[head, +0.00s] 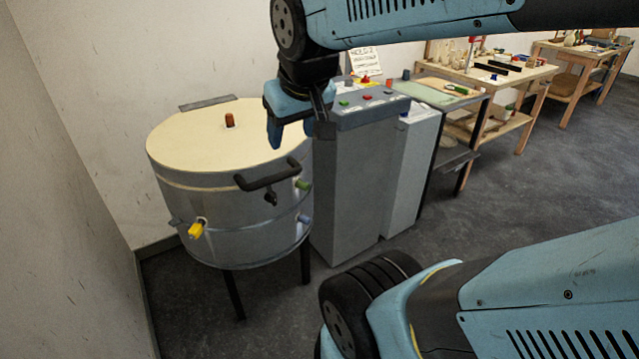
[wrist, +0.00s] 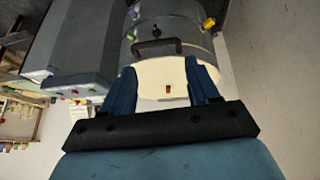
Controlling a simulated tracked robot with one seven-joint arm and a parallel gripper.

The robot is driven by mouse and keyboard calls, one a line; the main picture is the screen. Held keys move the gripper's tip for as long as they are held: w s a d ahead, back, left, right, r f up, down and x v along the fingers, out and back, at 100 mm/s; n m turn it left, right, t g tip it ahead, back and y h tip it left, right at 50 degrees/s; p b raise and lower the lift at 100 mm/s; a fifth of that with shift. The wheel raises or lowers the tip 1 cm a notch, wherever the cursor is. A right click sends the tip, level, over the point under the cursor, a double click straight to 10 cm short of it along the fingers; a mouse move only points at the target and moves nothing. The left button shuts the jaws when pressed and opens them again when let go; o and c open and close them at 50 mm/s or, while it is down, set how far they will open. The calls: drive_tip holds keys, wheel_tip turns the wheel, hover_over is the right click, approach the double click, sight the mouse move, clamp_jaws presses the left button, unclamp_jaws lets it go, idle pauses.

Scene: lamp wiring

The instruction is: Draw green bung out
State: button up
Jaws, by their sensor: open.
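The green bung (head: 303,184) sticks out of the upper right side of a round grey kiln (head: 215,240), just below its rim. It also shows small in the wrist view (wrist: 131,36), on the left of the kiln wall. A blue bung (head: 304,219) sits lower on the same side, and a yellow bung (head: 196,230) is at the lower left. My gripper (head: 298,130) is open and empty, above the kiln's right edge and higher than the green bung, apart from it. In the wrist view its two fingers (wrist: 163,78) frame the cream lid.
A black lid handle (head: 267,176) juts out close to the green bung. The lid (head: 200,150) carries a small brown peg (head: 229,120). A grey cabinet (head: 350,190) with coloured buttons stands close on the kiln's right. Workbenches (head: 500,80) stand further back; the floor in front is clear.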

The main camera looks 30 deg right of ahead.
drive_tip(key=w+d+f+n+h, duration=0.2)
drive_tip(key=w+d+f+n, duration=0.2)
drive_tip(key=w+d+f, duration=1.15)
drive_tip(key=w+d+f+n+t+y, duration=0.1)
drive_tip(key=w+d+f+n+t, duration=0.2)
drive_tip(key=f, duration=0.5)
drive_tip(key=n+t+y, duration=0.1)
drive_tip(key=t+y, duration=0.4)
approach(307, 187)
drive_tip(key=x, duration=1)
drive_tip(key=shift+w+f, duration=0.1)
drive_tip(key=shift+w, duration=0.2)
drive_tip(key=shift+c, duration=0.4)
